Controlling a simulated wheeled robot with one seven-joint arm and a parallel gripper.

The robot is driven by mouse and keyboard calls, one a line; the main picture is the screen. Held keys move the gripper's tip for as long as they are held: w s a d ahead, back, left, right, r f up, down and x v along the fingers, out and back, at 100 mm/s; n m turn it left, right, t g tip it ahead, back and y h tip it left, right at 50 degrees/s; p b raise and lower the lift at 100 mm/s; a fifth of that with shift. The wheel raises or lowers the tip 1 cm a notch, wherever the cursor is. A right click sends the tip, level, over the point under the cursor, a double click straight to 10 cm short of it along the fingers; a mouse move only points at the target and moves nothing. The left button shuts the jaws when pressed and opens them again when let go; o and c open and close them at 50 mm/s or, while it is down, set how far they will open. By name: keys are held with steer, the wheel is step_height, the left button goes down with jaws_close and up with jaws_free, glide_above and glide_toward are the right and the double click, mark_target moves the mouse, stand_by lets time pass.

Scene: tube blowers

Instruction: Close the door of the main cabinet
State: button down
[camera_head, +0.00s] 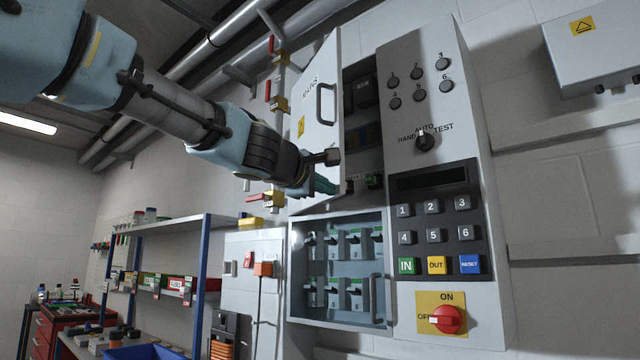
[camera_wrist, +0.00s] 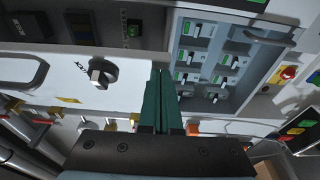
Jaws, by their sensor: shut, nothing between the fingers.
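The main cabinet (camera_head: 400,150) is a tall grey-white box on the wall. Its upper door (camera_head: 318,130), white with "MAINS" lettering and a black bar handle (camera_head: 325,104), stands open to the left, showing a dark interior (camera_head: 364,125). In the wrist view the door (camera_wrist: 65,100) fills the left side, with a dark rotary knob (camera_wrist: 102,73). My gripper (camera_head: 328,186) is shut and empty, its green fingers at the door's lower part, near the opening. In the wrist view the fingertips (camera_wrist: 160,72) point between door and breaker compartment; contact with the door cannot be told.
Below the opening is a breaker compartment (camera_head: 299,270) with several switches and a handle (camera_head: 377,300). Right of it are a keypad (camera_head: 434,222) and a red rotary switch (camera_head: 446,319). A blue-framed shelf (camera_head: 205,250) stands at left. Pipes run overhead.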

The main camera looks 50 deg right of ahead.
mark_target(340, 188)
steer(key=shift+s+d+n+t+p, duration=0.25)
steer(key=shift+s+d+t+p, duration=0.2)
steer(key=shift+d, duration=0.2)
steer(key=shift+s+d+n+t+p, duration=0.25)
steer(key=shift+s+d+t+p, duration=0.15)
steer(key=shift+d+p, duration=0.2)
steer(key=s+d+p, duration=0.3)
steer(key=d+p, duration=0.2)
steer(key=d, duration=0.3)
steer(key=shift+p, duration=0.3)
steer(key=shift+s, duration=0.1)
